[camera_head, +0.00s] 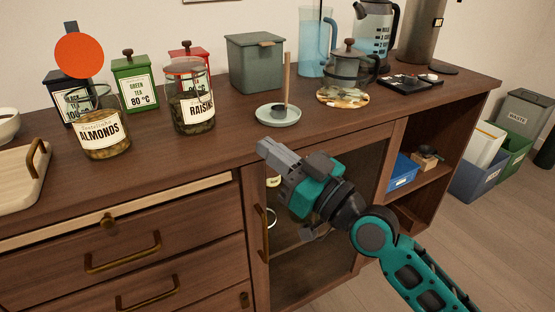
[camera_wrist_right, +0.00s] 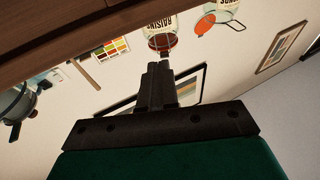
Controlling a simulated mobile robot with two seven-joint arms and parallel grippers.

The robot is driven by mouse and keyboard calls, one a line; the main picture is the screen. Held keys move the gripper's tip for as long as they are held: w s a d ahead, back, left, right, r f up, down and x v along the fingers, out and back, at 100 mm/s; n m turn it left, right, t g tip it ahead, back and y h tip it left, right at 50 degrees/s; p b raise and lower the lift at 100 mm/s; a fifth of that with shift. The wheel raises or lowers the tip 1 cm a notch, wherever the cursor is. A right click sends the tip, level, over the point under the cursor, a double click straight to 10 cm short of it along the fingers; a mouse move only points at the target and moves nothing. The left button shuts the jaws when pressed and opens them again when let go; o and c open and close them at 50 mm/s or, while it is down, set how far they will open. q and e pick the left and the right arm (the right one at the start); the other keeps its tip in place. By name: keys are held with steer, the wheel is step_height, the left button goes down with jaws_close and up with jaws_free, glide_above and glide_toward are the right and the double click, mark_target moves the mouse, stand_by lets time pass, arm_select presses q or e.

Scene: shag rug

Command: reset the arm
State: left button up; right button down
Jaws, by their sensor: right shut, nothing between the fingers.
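My right gripper (camera_head: 268,150) shows in the head view in front of the wooden sideboard (camera_head: 215,165), just below its top edge. Its fingers are shut and nothing is between them. In the right wrist view the closed fingers (camera_wrist_right: 158,80) point toward the raisins jar (camera_wrist_right: 160,38), which is well beyond them. My right arm reaches in from the lower right of the head view. My left gripper is not in view.
On the top stand an almonds jar (camera_head: 101,130), a raisins jar (camera_head: 191,105), a small dish (camera_head: 278,115), a grey-green box (camera_head: 255,63) and a teapot (camera_head: 345,70). Bins (camera_head: 480,165) stand right.

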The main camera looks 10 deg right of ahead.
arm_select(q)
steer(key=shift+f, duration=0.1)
arm_select(e)
steer(key=shift+s+d+f, duration=0.25)
steer(key=shift+s, duration=0.1)
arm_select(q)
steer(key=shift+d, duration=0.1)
